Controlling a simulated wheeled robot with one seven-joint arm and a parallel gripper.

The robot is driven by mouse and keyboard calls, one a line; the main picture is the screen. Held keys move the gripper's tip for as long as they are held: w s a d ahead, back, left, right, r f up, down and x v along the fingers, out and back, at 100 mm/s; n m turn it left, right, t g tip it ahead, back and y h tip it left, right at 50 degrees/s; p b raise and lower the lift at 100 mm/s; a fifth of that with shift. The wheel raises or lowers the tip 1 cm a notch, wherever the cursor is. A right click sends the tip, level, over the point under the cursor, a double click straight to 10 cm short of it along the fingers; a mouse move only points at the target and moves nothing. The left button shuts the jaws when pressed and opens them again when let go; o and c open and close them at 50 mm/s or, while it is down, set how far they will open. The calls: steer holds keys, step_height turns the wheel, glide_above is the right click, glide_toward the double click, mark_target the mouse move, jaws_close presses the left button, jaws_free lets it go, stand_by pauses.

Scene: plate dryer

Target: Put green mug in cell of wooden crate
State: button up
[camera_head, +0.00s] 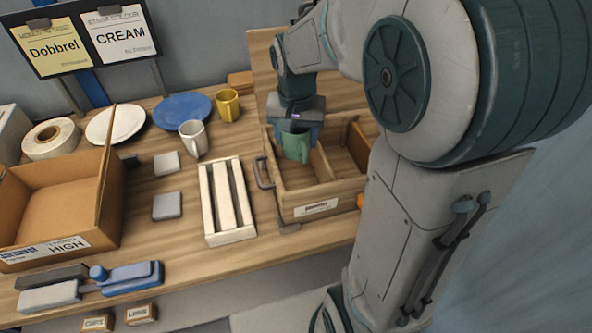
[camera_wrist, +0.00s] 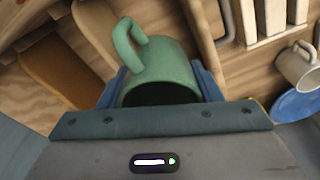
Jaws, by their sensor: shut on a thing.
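The green mug (camera_head: 297,146) is held by my gripper (camera_head: 299,132) over the wooden crate (camera_head: 322,205) in the head view. In the wrist view, the green mug (camera_wrist: 160,72) sits between the two blue fingers of my gripper (camera_wrist: 160,90), with its handle pointing away from the palm. The wooden crate has a divider and at least two cells. The mug is at the left cell, by the crate's rim. I cannot tell whether its base touches the crate floor. Part of the mug is hidden by the gripper.
A white slatted rack (camera_head: 227,202) stands left of the crate. A white mug (camera_head: 193,138), a yellow mug (camera_head: 227,105), a blue plate (camera_head: 182,111) and a white plate (camera_head: 115,124) are behind it. A cardboard box (camera_head: 60,205) is at the left. A metal handle (camera_head: 262,173) sticks out from the crate's left side.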

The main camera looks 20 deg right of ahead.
step_height(320, 180, down, 7)
steer(key=shift+w+f, duration=0.1)
steer(key=shift+f, duration=0.1)
stand_by(0.3)
steer(key=shift+f+b, duration=0.4)
steer(key=shift+f, duration=0.15)
steer(key=shift+f, duration=0.1)
steer(key=o, duration=1.1)
